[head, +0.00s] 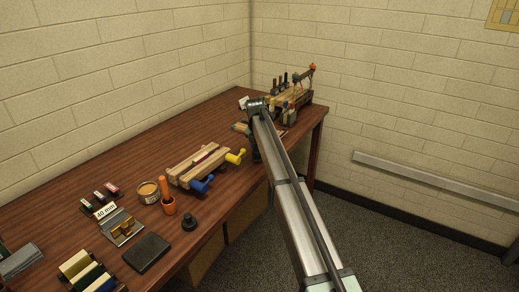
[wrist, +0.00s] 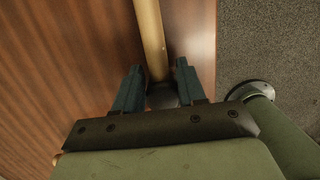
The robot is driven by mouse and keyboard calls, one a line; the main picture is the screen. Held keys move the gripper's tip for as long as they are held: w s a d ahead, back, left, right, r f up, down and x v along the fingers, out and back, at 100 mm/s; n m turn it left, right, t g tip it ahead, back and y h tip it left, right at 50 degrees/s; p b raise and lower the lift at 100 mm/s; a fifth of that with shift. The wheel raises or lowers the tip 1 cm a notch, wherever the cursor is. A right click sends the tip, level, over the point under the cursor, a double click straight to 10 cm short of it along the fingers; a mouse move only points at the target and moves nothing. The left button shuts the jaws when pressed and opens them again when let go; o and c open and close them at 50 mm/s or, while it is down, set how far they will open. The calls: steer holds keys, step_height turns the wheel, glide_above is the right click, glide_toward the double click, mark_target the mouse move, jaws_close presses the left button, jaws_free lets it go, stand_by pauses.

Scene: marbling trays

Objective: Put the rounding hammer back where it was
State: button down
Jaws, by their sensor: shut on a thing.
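In the wrist view my gripper (wrist: 159,67) has its two dark teal fingers on either side of a pale wooden handle with a grey metal part between the fingers. I take this to be the rounding hammer (wrist: 151,35). The handle runs away from the fingers to the top of the view, over the brown table near its edge. In the head view my arm covers most of the gripper and the hammer, at the far end of the table. A wooden tool rack (head: 291,98) with several upright tools stands just beyond my arm there.
Brick walls stand behind. The table's far-left part is clear.

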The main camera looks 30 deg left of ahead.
steer(key=shift+f, duration=0.1)
steer(key=c, duration=0.6)
jaws_free()
steer(key=shift+c, duration=0.2)
step_height(320, 180, up, 12)
steer(key=s, duration=0.2)
stand_by(0.4)
